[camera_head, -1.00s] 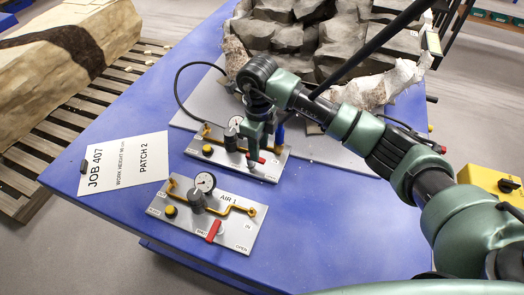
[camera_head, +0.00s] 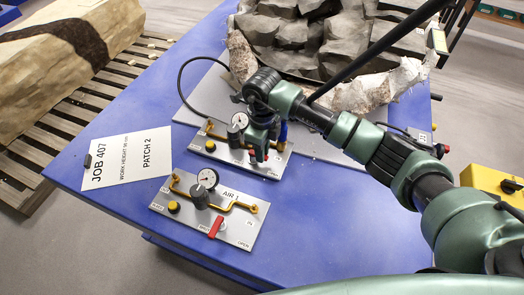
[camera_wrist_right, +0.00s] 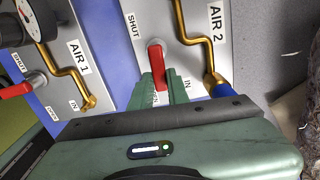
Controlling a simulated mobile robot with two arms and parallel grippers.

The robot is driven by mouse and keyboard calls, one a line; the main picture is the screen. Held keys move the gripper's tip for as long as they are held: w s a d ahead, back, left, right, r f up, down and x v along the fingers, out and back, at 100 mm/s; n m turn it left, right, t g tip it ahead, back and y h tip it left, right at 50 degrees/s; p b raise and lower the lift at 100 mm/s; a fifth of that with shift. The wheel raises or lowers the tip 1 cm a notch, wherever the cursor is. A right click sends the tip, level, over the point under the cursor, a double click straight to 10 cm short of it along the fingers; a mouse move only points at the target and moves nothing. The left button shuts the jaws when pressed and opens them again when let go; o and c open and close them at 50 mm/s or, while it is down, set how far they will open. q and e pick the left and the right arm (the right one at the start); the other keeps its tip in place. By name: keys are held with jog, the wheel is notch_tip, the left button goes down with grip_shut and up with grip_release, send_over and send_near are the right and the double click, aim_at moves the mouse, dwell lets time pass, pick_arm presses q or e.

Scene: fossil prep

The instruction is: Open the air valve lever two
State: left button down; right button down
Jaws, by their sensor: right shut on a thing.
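The AIR 2 valve panel (camera_head: 215,152) is a grey plate with a gauge and brass pipe, behind the AIR 1 panel. My right gripper (camera_wrist_right: 158,88) is shut on the red lever (camera_wrist_right: 155,52) of AIR 2. In the head view my right gripper (camera_head: 262,141) covers most of this lever. My left gripper is out of view.
The AIR 1 panel (camera_head: 190,215) has its own red lever (camera_head: 216,228), near its SHUT label. A black hose (camera_head: 181,78) curves behind the panels. A job sheet (camera_head: 127,157) lies to the left. A rock specimen (camera_head: 300,50) stands behind. The blue table (camera_head: 330,215) is clear at front right.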

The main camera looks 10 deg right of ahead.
jog(key=shift+w+d+f+n+b, duration=0.1)
jog(key=shift+w+n+b, duration=0.1)
jog(key=shift+n+b, duration=0.4)
jog(key=shift+r, duration=0.2)
jog(key=c, duration=1.4)
grip_release()
jog(key=shift+o, duration=0.2)
jog(key=shift+s, duration=0.1)
notch_tip(320, 180, up, 7)
jog(key=shift+f+b, duration=0.1)
jog(key=shift+b, duration=0.95)
jog(key=shift+r, duration=0.45)
